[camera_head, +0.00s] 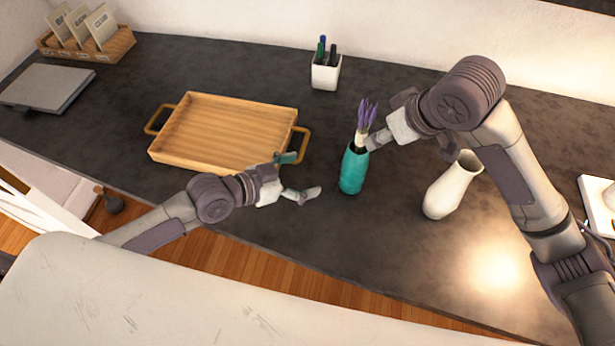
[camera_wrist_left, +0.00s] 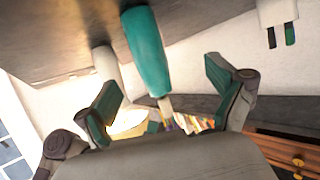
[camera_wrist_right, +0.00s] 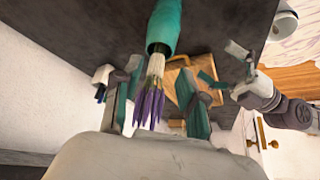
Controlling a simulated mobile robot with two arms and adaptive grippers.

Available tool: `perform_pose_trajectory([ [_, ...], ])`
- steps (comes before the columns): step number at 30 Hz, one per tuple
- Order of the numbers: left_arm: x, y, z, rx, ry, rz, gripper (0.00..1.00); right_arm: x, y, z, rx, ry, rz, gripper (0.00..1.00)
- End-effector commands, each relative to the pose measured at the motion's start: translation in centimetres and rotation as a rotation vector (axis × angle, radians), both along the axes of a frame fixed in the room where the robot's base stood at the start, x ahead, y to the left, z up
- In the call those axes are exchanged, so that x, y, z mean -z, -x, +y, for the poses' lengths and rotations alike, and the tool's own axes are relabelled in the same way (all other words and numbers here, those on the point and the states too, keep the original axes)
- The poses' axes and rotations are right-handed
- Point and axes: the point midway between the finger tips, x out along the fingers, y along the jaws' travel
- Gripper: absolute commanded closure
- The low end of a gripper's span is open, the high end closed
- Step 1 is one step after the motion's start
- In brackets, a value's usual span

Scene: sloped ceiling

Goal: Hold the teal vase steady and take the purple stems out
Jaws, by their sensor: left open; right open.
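The teal vase (camera_head: 353,170) stands upright on the dark counter with the purple stems (camera_head: 366,118) in its mouth. My left gripper (camera_head: 303,176) is open to the left of the vase, apart from it. In the left wrist view the vase (camera_wrist_left: 147,55) lies ahead of the open fingers. My right gripper (camera_head: 371,130) is at the stems just above the vase mouth. In the right wrist view the purple stems (camera_wrist_right: 152,98) lie between its open fingers, nearer the left finger. Whether a finger touches them I cannot tell.
A wooden tray (camera_head: 225,101) with handles lies left of the vase. A white vase (camera_head: 450,187) stands to the right, under my right arm. A white pen cup (camera_head: 326,74) is behind. The counter in front of the teal vase is clear.

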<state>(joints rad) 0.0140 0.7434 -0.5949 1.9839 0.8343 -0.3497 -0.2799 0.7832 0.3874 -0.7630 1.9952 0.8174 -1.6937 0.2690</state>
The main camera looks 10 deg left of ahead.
Motion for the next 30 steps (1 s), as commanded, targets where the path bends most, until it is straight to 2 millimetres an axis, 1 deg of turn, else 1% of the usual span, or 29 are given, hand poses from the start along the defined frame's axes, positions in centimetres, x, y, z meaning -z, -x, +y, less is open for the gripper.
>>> perform_pose_trajectory([
  [1, -0.2, 0.5, -0.8, 0.017, 0.007, 0.011, 0.06, 0.0, 0.0, 0.0, 0.0, 0.0, 0.0, 0.58],
  [4, -0.3, 1.0, -1.7, 0.038, 0.013, 0.028, 0.06, 0.0, 0.0, 0.0, 0.0, 0.0, 0.0, 0.58],
  [8, 0.0, 0.5, -2.6, 0.041, 0.016, 0.031, 0.06, 0.0, 0.0, 0.0, 0.0, 0.0, 0.0, 0.58],
  [24, 3.8, -5.6, -9.4, 0.04, 0.014, 0.031, 0.06, 0.0, 0.0, 0.0, 0.0, 0.0, 0.0, 0.58],
  [30, 4.7, -7.0, -10.8, 0.039, 0.013, 0.029, 0.06, 0.0, 0.0, 0.0, 0.0, 0.0, 0.0, 0.58],
])
